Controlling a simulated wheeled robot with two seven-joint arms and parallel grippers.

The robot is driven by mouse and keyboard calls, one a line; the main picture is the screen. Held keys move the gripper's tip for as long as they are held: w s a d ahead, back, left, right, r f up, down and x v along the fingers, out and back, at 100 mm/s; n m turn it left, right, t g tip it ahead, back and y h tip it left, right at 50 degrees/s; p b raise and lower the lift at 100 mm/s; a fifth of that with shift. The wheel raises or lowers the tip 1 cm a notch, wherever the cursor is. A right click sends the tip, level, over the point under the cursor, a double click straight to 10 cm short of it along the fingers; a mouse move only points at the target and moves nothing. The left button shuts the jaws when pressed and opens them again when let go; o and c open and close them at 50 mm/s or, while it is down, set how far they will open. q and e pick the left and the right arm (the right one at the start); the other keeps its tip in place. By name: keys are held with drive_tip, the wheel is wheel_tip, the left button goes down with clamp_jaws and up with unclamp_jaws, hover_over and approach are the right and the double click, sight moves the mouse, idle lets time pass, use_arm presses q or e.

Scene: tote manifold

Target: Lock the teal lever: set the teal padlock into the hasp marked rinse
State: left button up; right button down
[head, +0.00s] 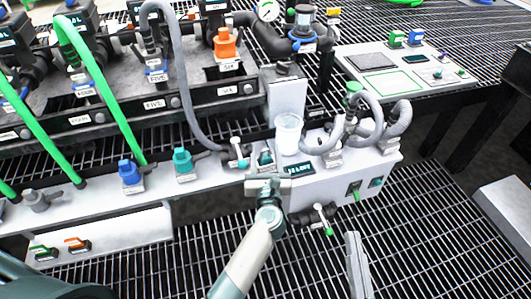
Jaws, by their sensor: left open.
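My left gripper (266,187) is open, at the front edge of the white ledge. A small teal piece (265,157) with a white label stands just beyond its fingertips; I cannot tell whether it is the teal padlock, or whether the fingers touch it. A teal lever (183,160) stands on the ledge further left, beside a blue one (130,172). The labels here are too small to read, so I cannot tell which hasp is marked rinse. My right gripper does not show clearly.
A clear cup (288,134) stands close to the left gripper, with grey hoses (375,125) to its right. Green hoses (95,80) cross the left side. A white panel (420,65) carries small blue and green pieces. A grey bar (357,268) rises at the bottom edge.

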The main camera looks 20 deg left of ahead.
use_arm(q)
drive_tip(key=shift+s, duration=0.15)
drive_tip(key=p+v, duration=0.1)
drive_tip(key=v, duration=1.6)
use_arm(e)
drive_tip(key=shift+w+d+f+g+h, duration=0.1)
drive_tip(key=shift+w+f+g+h, duration=0.15)
drive_tip(key=shift+f+g, duration=0.45)
drive_tip(key=shift+w+d+f+g+h, duration=0.15)
drive_tip(key=shift+w+f+g, duration=0.15)
drive_tip(key=shift+f, duration=0.8)
use_arm(q)
drive_tip(key=shift+d, duration=0.1)
use_arm(e)
drive_tip(key=shift+f, duration=0.15)
